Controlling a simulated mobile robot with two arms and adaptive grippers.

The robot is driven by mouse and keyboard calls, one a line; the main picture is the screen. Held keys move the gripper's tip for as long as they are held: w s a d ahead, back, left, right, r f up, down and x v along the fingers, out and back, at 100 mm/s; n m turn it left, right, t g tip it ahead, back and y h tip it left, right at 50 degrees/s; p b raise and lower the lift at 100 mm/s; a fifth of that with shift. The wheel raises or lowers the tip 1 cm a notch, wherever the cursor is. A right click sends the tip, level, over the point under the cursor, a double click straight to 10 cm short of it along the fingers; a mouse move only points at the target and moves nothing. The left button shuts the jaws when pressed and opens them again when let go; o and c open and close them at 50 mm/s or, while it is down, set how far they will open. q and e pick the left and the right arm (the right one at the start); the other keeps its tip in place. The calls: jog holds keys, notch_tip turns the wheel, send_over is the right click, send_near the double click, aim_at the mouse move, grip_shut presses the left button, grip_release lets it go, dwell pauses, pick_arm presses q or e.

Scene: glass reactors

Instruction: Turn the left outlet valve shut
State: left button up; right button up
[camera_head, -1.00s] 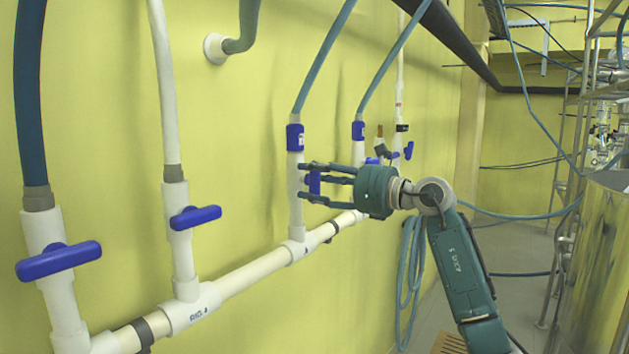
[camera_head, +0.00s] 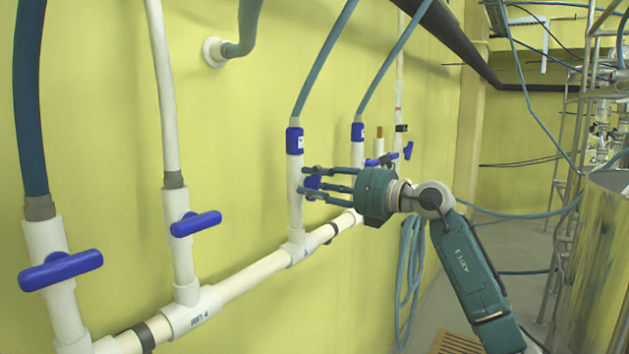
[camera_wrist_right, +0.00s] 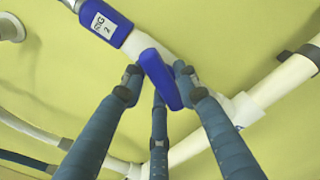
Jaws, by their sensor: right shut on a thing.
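The blue valve handle (camera_head: 312,183) sits on a white vertical pipe (camera_head: 295,215) with a blue collar (camera_head: 294,140), in the middle of the head view. My right gripper (camera_head: 309,185) reaches in from the right, with its fingers around this handle. In the right wrist view the fingers (camera_wrist_right: 158,82) close on both sides of the blue handle (camera_wrist_right: 160,78), which lies at an angle to its pipe (camera_wrist_right: 148,46). The fingers partly hide the handle in the head view. My left gripper is out of view.
Two more blue handles, (camera_head: 60,270) and (camera_head: 195,223), are on the pipes at left. Another blue-collared pipe (camera_head: 357,160) stands just behind my gripper. A white horizontal pipe (camera_head: 245,280) runs below along the yellow wall. A steel tank (camera_head: 600,270) is at far right.

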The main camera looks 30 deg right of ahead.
jog(key=m+p, duration=0.1)
jog(key=m, duration=0.1)
jog(key=shift+r+m, duration=0.1)
jog(key=shift+m, duration=0.3)
jog(key=m+p, duration=0.2)
jog(key=m, duration=0.1)
jog(key=shift+d+r+m, duration=0.1)
jog(key=shift+r+m, duration=0.05)
jog(key=shift+m, duration=0.15)
jog(key=m+p, duration=0.3)
jog(key=shift+r+m, duration=0.1)
jog(key=shift+m, duration=0.2)
jog(key=shift+w+d+m+p, duration=0.1)
jog(key=shift+d+m+p, duration=0.1)
jog(key=shift+m+p, duration=1.5)
jog(key=o, duration=1)
jog(key=shift+o, duration=0.4)
jog(key=shift+f, duration=0.2)
